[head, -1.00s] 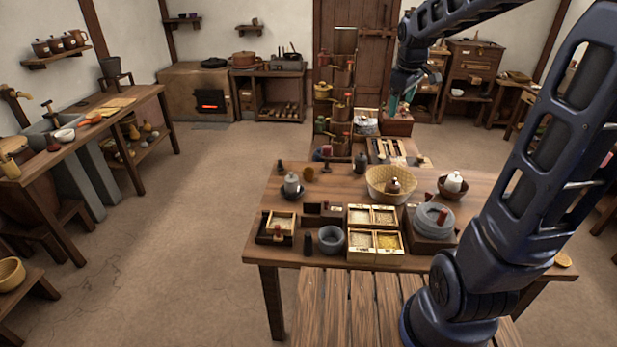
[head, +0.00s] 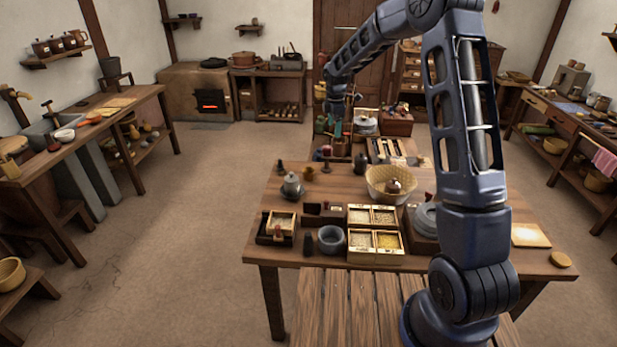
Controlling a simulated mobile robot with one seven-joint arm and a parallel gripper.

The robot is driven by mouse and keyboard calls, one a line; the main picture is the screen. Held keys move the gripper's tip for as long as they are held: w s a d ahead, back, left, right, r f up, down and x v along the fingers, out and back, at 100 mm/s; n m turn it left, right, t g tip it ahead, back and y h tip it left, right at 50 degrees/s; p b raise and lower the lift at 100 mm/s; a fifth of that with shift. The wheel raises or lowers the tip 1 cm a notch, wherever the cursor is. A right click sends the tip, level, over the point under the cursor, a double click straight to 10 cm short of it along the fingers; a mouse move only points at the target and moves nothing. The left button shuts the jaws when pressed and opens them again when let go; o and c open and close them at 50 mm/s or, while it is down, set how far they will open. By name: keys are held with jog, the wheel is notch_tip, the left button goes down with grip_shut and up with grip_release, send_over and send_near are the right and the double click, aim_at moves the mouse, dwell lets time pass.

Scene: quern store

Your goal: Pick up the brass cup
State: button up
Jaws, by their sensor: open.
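A small brass-coloured cup (head: 309,174) stands upright near the far left edge of the wooden table (head: 265,238); it is small in the picture, and I take it to be the brass cup. My gripper (head: 337,134), with teal fingertips, hangs pointing down beyond the table's far edge, above and to the right of the cup in the picture. It is open, and I see nothing held in it. It is apart from the cup.
A dark small pot stands left of the cup, and a grey lidded jar (head: 291,186) is in front. A shelf rack stands behind my gripper.

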jog(key=w+a+f+n+g, duration=0.1)
jog(key=w+a+f+n, duration=0.15)
jog(key=a+f, duration=0.45)
jog(key=w+a+f+n, duration=0.2)
jog(key=a+f+n, duration=0.15)
jog(key=f, duration=0.65)
send_over(309, 172)
jog(key=s, duration=0.3)
jog(key=f, duration=0.5)
jog(key=shift+a, duration=0.2)
jog(key=shift+w+d+f, duration=0.1)
jog(key=shift+w+f, duration=0.1)
jog(key=shift+f, duration=1.15)
jog(key=shift+w+d+f, duration=0.1)
jog(key=shift+w+f, duration=0.05)
jog(key=shift+f, duration=1.2)
jog(key=c, duration=1)
jog(key=shift+r, duration=0.1)
jog(key=shift+c, duration=0.2)
